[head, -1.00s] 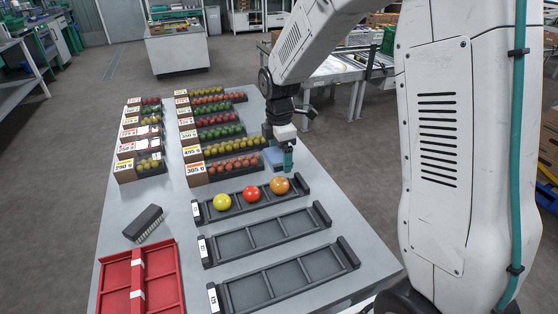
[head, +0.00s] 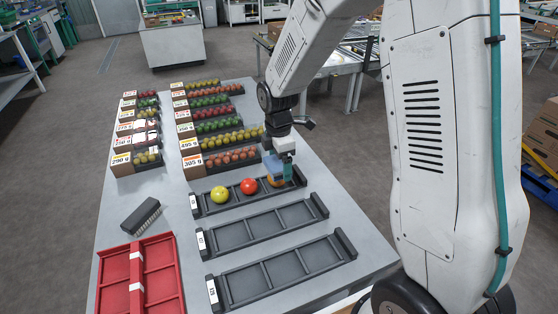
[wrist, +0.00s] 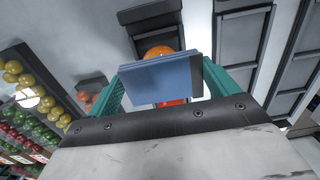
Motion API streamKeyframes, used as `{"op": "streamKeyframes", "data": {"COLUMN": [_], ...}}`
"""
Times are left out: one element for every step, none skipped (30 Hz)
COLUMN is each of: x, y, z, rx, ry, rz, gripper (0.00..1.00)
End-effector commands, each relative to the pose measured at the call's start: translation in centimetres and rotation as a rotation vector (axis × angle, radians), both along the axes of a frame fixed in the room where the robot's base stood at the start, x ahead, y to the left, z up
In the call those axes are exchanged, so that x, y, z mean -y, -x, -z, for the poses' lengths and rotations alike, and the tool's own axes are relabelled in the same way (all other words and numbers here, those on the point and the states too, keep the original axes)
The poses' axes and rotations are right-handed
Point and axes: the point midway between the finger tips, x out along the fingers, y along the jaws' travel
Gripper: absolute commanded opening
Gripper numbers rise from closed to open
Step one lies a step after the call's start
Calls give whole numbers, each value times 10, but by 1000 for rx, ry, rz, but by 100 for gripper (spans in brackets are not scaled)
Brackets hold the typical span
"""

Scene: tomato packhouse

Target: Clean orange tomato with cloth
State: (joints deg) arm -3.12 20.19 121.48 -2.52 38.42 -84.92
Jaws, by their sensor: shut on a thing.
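My gripper (head: 284,174) is shut on a folded blue cloth (wrist: 160,80), held between its green fingers. The cloth also shows in the head view (head: 271,164). The orange tomato (head: 275,182) sits at the right end of the nearest-to-crates dark tray (head: 230,207), partly hidden by the gripper and cloth. In the wrist view the orange tomato (wrist: 158,51) shows just beyond the cloth's edge. The cloth is at or just above it; I cannot tell whether they touch. A red tomato (head: 248,186) and a yellow tomato (head: 219,194) sit in the same tray.
Two empty dark trays (head: 205,244) (head: 216,291) lie nearer on the table (head: 180,220). A red crate (head: 115,246) stands front left, with a black ridged block (head: 140,216) behind it. Labelled rows of tomatoes (head: 230,156) fill the far part.

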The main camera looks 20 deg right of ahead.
Motion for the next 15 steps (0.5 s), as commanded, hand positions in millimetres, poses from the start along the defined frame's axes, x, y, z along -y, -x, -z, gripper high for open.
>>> {"op": "streamKeyframes", "data": {"x": [0, 0, 0, 0, 0, 0, 0, 0, 0, 0, 0, 0, 0, 0, 0], "y": [0, 0, 0, 0, 0, 0, 0, 0, 0, 0, 0, 0, 0, 0, 0], "z": [0, 0, 0, 0, 0, 0, 0, 0, 1, 1, 1, 2, 2, 2, 3], "rx": [0, 0, 0, 0, 0, 0, 0, 0, 0, 0, 0, 0, 0, 0, 0], "ry": [0, 0, 0, 0, 0, 0, 0, 0, 0, 0, 0, 0, 0, 0, 0], "rz": [0, 0, 0, 0, 0, 0, 0, 0, 0, 0, 0, 0, 0, 0, 0], "gripper": [58, 58, 58, 58, 58, 58, 58, 58, 58, 58, 58, 58, 58, 58, 58]}}
